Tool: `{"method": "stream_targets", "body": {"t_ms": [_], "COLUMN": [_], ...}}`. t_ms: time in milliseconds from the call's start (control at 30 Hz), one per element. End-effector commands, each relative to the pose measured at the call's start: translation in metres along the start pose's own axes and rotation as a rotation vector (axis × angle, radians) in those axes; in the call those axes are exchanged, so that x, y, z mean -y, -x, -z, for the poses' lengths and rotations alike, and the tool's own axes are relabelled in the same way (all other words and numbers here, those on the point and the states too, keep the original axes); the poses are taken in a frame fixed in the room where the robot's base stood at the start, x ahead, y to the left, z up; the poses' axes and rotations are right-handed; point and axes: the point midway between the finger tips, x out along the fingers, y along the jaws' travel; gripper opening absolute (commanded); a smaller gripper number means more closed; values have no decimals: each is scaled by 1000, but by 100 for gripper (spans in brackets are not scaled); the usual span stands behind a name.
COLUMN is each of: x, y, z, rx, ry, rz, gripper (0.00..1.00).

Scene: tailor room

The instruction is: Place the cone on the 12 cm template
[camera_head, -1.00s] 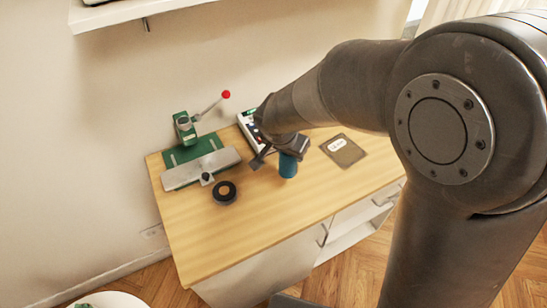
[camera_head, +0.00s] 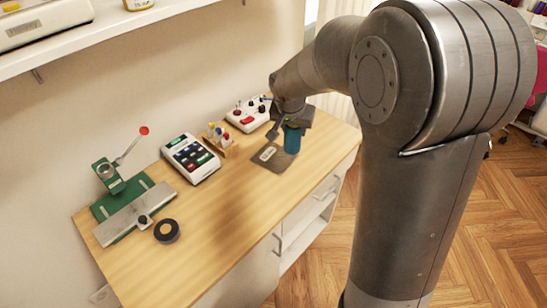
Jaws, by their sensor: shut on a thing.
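My gripper (camera_head: 291,122) is at the back right of the wooden table, shut on a blue cone (camera_head: 292,140). The cone is upright, over or right beside the right part of a flat grey-brown template (camera_head: 267,167). The template lies on the table and has a white label (camera_head: 267,153) whose text is too small to read. I cannot tell whether the cone's base touches the template or hangs just above it. My arm and gripper hide the cone's top.
On the table (camera_head: 215,225) stand a green press with a red-knobbed lever (camera_head: 121,195), a black ring (camera_head: 167,231), a button panel (camera_head: 191,158), a small rack (camera_head: 219,137) and a white control box (camera_head: 248,115). The front middle of the table is clear. A shelf (camera_head: 110,28) hangs above left.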

Motion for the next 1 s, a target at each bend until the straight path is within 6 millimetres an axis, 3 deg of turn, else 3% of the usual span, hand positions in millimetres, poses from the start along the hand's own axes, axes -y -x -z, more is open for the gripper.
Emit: {"method": "stream_targets", "body": {"t_ms": [100, 200, 367, 467, 800, 1000], "x": [-24, -37, -42, -27, 48, 69], "y": [-10, -14, -21, -29, -71, -82], "z": [25, 38, 45, 42, 25, 21], "rx": [-3, -5, -5, -4, -5, -7], "ry": [-25, -35, -39, -35, -34, -39], "rz": [-9, -13, -16, -15, -15, -15], "gripper": [17, 17, 17, 17, 17, 17]}}
